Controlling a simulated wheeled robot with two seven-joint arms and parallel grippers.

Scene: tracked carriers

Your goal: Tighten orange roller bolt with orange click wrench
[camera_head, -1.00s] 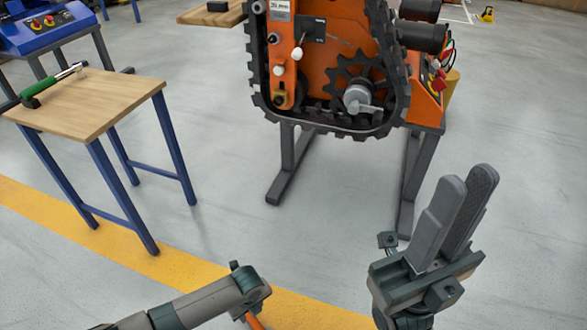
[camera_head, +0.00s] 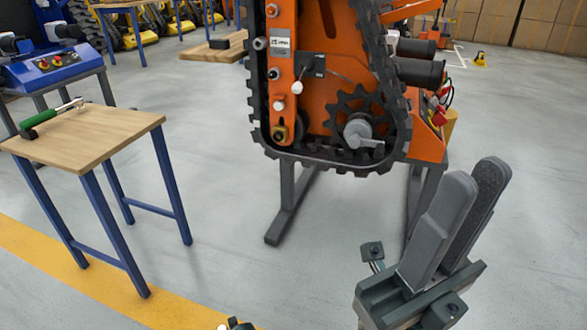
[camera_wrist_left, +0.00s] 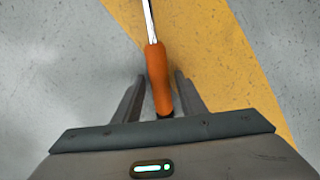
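The orange click wrench (camera_wrist_left: 159,78) shows in the left wrist view, its orange handle between the fingers of my left gripper (camera_wrist_left: 160,88) and its metal shaft pointing up the picture. The fingers are close on both sides of the handle, above the floor. In the head view the wrench is out of sight, and only a bit of my left arm shows at the bottom edge. A brass-coloured bolt head (camera_head: 279,133) sits at the lower end of the orange arm (camera_head: 283,60) inside the track. My right gripper (camera_head: 477,166) is empty at lower right, its fingers slightly apart.
The black track (camera_head: 257,110) surrounds a dark sprocket (camera_head: 352,110) on the orange carrier, which stands on grey legs (camera_head: 285,205). A wooden table (camera_head: 85,140) at left bears a green-handled wrench (camera_head: 45,116). The floor between table and carrier is clear.

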